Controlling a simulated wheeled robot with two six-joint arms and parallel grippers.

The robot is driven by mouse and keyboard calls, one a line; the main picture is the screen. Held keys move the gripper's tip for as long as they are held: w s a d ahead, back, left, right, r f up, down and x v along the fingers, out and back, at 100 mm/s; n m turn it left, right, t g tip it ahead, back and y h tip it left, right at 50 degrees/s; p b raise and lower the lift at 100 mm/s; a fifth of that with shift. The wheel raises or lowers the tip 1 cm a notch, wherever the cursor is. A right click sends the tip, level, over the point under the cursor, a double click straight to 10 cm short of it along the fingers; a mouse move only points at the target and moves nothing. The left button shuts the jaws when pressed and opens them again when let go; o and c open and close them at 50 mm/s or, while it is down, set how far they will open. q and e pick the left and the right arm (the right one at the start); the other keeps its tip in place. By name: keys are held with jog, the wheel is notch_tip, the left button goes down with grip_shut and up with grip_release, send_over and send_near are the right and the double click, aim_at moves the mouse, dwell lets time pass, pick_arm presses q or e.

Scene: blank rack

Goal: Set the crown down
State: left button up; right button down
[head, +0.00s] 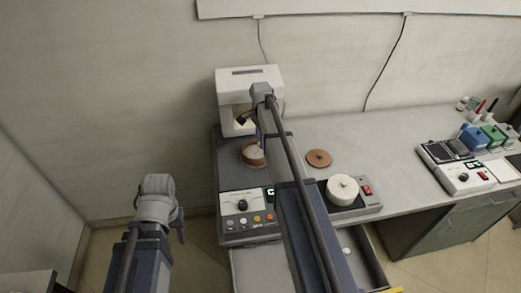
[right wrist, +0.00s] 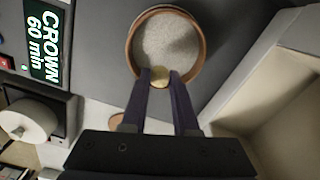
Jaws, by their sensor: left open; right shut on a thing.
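The crown (right wrist: 160,79) is a small yellowish piece between the fingertips of my right gripper (right wrist: 160,74), which is shut on it. In the right wrist view it overlaps the near rim of a round brown dish (right wrist: 131,48) filled with pale granules (right wrist: 168,40); I cannot tell whether it touches them. In the head view the dish (head: 252,163) sits on a grey unit (head: 229,168) in front of a white furnace (head: 250,75); my right arm hides the crown there. My left gripper (head: 178,222) is low at the left, away from the unit, open.
A display (right wrist: 47,40) reads "CROWN 60 min". A brown disc (head: 318,158) lies on the bench (head: 380,140), behind a white round block (head: 342,188) on a dark-topped device. Several small devices and coloured blocks (head: 493,136) stand at the right. The bench middle is clear.

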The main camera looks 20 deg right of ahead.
notch_tip(320, 180, down, 4)
jog(key=b, duration=0.3)
jog(key=shift+r, duration=0.25)
jog(key=c, duration=1.1)
grip_release()
jog(key=shift+f, duration=0.25)
jog(key=shift+c, duration=0.2)
jog(key=shift+o, duration=1)
jog(key=shift+r, duration=0.1)
